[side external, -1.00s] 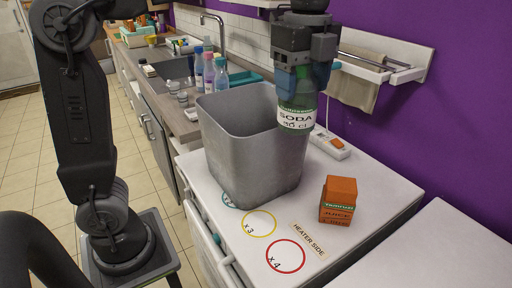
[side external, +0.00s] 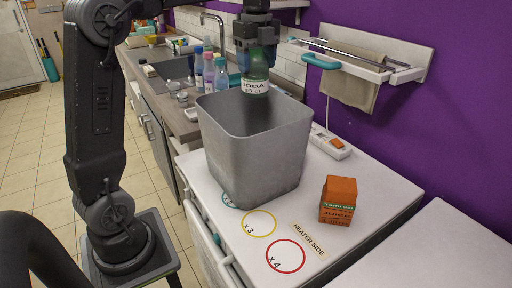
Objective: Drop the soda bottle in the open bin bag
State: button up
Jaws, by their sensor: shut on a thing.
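The soda bottle (side external: 255,84) is green with a white label reading SODA. My gripper (side external: 255,62) points down and is shut on its upper part. The bottle hangs upright above the far part of the open mouth of a grey bin (side external: 252,160). Its base is near the height of the far rim; I cannot tell whether it is below the rim. The bin stands on the white counter. No separate bag shows, and the bin's floor is hidden by its front wall.
An orange juice carton (side external: 338,200) stands right of the bin on the white counter (side external: 330,250). A power strip (side external: 330,143) lies behind it. Several bottles (side external: 215,75) stand by the sink (side external: 178,70). A towel rail (side external: 362,60) is on the purple wall.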

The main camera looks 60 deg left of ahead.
aim_at(257, 93)
jog(key=shift+f, duration=4.15)
jog(key=o, duration=1)
notch_tip(257, 93, up, 14)
jog(key=shift+f, duration=0.1)
jog(key=s+d+f+n+t, duration=0.2)
jog(key=s+d+f+n, duration=0.2)
jog(key=s+f+n, duration=0.1)
jog(key=s+d+f+n+t, duration=0.1)
jog(key=s+d+f+n, duration=0.4)
jog(key=s+n, duration=0.2)
jog(key=s+d+f+n+t, duration=0.2)
jog(key=s+d+f+n, duration=0.3)
jog(key=s+n, duration=0.1)
jog(key=shift+s+d+f+t, duration=0.15)
jog(key=shift+s+f, duration=0.05)
jog(key=shift+s, duration=0.25)
jog(key=shift+s+d+f+t, duration=0.1)
jog(key=shift+s+f+t, duration=0.1)
jog(key=shift+s, duration=0.2)
